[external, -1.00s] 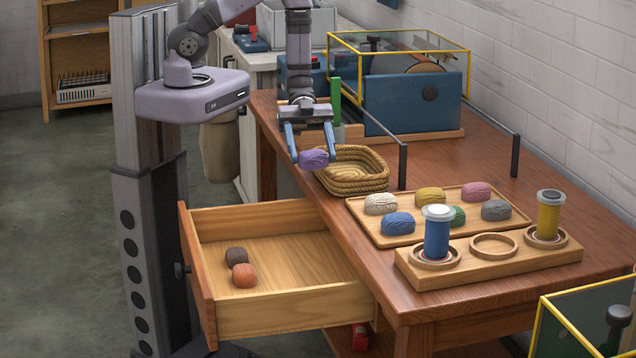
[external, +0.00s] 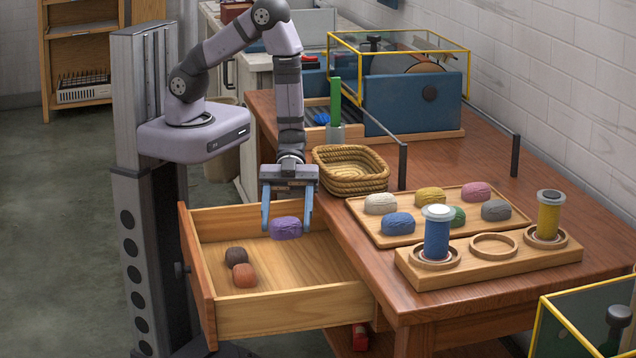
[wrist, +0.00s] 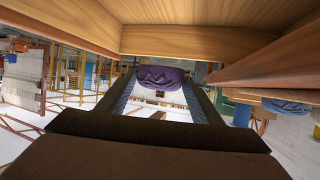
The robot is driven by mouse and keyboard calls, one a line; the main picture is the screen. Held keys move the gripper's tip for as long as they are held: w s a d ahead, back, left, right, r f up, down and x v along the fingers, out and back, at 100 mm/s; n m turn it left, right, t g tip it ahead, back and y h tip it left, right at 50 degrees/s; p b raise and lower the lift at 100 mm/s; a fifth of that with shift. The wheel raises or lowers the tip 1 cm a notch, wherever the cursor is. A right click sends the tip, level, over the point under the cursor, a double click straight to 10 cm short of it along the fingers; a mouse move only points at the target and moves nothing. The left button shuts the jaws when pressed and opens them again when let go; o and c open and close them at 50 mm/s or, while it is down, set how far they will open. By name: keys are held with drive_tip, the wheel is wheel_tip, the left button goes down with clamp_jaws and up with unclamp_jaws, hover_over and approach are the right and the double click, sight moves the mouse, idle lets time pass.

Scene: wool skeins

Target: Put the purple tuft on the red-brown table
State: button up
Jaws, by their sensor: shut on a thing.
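My gripper (external: 287,222) is shut on the purple tuft (external: 286,229), its blue fingers on either side of it. It holds the tuft over the open wooden drawer (external: 290,322), near the drawer's back right part. How high the tuft is above the drawer floor is hard to tell. In the wrist view the purple tuft (wrist: 162,78) sits between the fingertips. The red-brown table (external: 455,160) is to the right of the gripper, its edge beside the open drawer.
A dark brown skein (external: 236,256) and an orange-brown skein (external: 244,275) lie in the drawer. A rope basket (external: 350,185) stands at the table's left edge. A tray (external: 385,240) of several skeins and a spool rack (external: 490,265) stand nearer. Bare table lies behind the tray.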

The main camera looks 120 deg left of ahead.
drive_tip(key=s+d+f+m+b, duration=0.1)
drive_tip(key=s+d+f+b, duration=0.1)
drive_tip(key=d, duration=0.7)
drive_tip(key=shift+d+f+g+h+b, duration=0.4)
drive_tip(key=shift+f+b, duration=0.4)
drive_tip(key=shift+f, duration=0.1)
drive_tip(key=shift+f, duration=0.1)
drive_tip(key=shift+f+b, duration=0.3)
drive_tip(key=shift+f, duration=4.4)
drive_tip(key=shift+f, duration=0.1)
drive_tip(key=shift+f, duration=0.15)
drive_tip(key=o, duration=1)
drive_tip(key=shift+a, duration=0.1)
drive_tip(key=shift+b+v, duration=0.4)
drive_tip(key=shift+v, duration=3.25)
